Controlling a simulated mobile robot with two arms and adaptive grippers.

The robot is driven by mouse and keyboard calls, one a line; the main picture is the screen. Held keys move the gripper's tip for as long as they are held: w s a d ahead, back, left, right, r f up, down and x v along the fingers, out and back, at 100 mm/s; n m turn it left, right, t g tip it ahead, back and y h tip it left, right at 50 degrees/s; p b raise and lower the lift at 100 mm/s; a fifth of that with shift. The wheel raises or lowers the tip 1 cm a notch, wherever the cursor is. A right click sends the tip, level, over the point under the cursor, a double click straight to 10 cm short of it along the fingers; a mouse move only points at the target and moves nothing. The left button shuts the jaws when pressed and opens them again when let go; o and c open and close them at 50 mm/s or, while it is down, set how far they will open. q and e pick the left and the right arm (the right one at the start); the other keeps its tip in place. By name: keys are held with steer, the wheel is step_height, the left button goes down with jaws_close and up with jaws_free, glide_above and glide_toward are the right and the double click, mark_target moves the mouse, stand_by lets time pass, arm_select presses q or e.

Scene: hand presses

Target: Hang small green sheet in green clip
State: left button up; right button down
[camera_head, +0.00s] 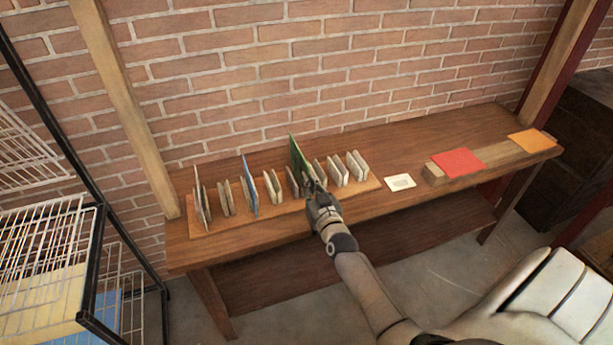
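A green sheet (297,154) stands upright among the slats of a wooden rack (222,221) on the table. My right gripper (314,188) is at the front of the rack, just below and right of the green sheet. Its fingers are small and overlap the slats, so I cannot tell whether they are open, shut or touching the sheet. The lower part of the sheet is hidden by the slats and the gripper. I cannot make out a green clip. My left gripper is not in view.
The rack also holds a blue sheet (248,187) and a pale sheet (200,198). On the table (415,150) lie a small white card (400,182), a red sheet (458,161) and an orange sheet (532,141). Wire shelves (45,235) stand at left; a brick wall is behind.

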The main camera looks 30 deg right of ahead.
steer(key=shift+p+v, duration=0.7)
steer(key=shift+v, duration=1)
